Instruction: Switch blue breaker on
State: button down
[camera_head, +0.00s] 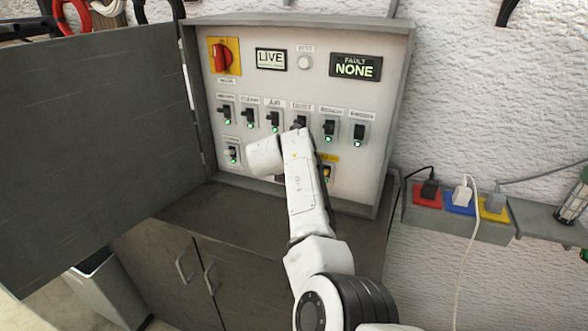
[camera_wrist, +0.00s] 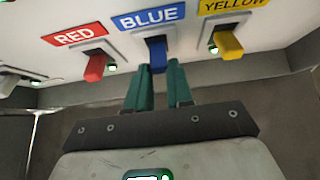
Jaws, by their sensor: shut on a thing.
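In the wrist view, the blue breaker lever (camera_wrist: 157,55) sits under the BLUE label (camera_wrist: 148,17), between the red and yellow breakers. My gripper (camera_wrist: 159,70) has its two green fingers on either side of the lever's lower end and is shut on it. The fingers partly cover the lever and the area around its indicator light, so I cannot clearly tell its state. In the head view, my arm hides the gripper and the blue breaker.
The red breaker (camera_wrist: 95,66) and yellow breaker (camera_wrist: 228,44) stand close on either side, with green lights. In the head view, the panel (camera_head: 228,76) shows LIVE and FAULT NONE displays and more black breakers. The open cabinet door (camera_head: 95,140) stands at the left.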

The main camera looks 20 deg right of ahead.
jog(key=shift+w+d+r+g+y+b, duration=0.1)
jog(key=shift+w+r+g+y+b, duration=0.2)
jog(key=shift+r+g+y, duration=0.25)
jog(key=shift+r+g, duration=0.1)
jog(key=shift+g, duration=0.15)
jog(key=c, duration=1)
grip_release()
jog(key=b+v, duration=0.1)
jog(key=v, duration=0.9)
jog(key=shift+s+r+b, duration=0.2)
jog(key=shift+b, duration=0.15)
